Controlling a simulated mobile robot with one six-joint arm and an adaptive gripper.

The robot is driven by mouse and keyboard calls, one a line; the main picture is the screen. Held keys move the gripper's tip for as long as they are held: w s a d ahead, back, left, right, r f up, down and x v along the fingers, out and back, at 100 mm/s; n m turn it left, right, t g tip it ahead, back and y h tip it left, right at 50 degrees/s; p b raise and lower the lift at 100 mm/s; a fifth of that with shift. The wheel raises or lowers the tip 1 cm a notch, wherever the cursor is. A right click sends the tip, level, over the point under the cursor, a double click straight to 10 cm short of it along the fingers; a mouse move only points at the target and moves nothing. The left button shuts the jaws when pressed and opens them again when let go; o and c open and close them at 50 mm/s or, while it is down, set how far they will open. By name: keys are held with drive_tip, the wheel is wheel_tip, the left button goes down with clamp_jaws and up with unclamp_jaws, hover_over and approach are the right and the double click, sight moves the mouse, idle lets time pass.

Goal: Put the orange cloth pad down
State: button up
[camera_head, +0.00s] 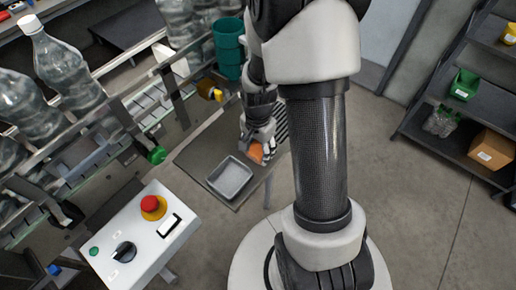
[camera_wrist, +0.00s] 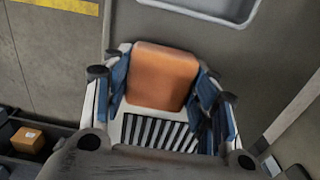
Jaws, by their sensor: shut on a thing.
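The orange cloth pad (camera_wrist: 162,76) is between the two fingers of my gripper (camera_wrist: 162,90) in the wrist view. In the head view, part of the pad (camera_head: 256,152) shows beside my gripper (camera_head: 262,143), over the grey side table (camera_head: 190,158). The gripper is shut on the pad. I cannot tell whether the pad touches the table.
A grey tray (camera_head: 230,178) lies on the table in front of the gripper. A control box (camera_head: 140,245) with a red button stands at the front left. A conveyor with large clear bottles (camera_head: 65,62) runs along the left. Shelves (camera_head: 470,130) stand at the right. Open floor lies between.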

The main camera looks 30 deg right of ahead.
drive_tip(key=shift+f, duration=0.2)
drive_tip(key=o, duration=1.1)
drive_tip(key=shift+r, duration=0.1)
wheel_tip(320, 180, up, 12)
drive_tip(key=p, duration=0.3)
wheel_tip(320, 180, up, 11)
drive_tip(key=n+t, duration=0.2)
drive_tip(key=n, duration=0.4)
hover_over(258, 149)
drive_tip(key=s+a, duration=0.4)
drive_tip(key=a, duration=0.1)
drive_tip(key=s+a+r+n+t, duration=0.1)
drive_tip(key=s+r+n, duration=0.1)
drive_tip(key=s, duration=0.1)
drive_tip(key=s+a+r+n, duration=0.2)
drive_tip(key=s+n, duration=0.1)
drive_tip(key=s+a+r+n+t, duration=0.1)
drive_tip(key=s+a+r+n, duration=0.1)
drive_tip(key=s+n, duration=0.1)
drive_tip(key=shift+s+a+r+t, duration=0.25)
drive_tip(key=shift+r+t, duration=0.05)
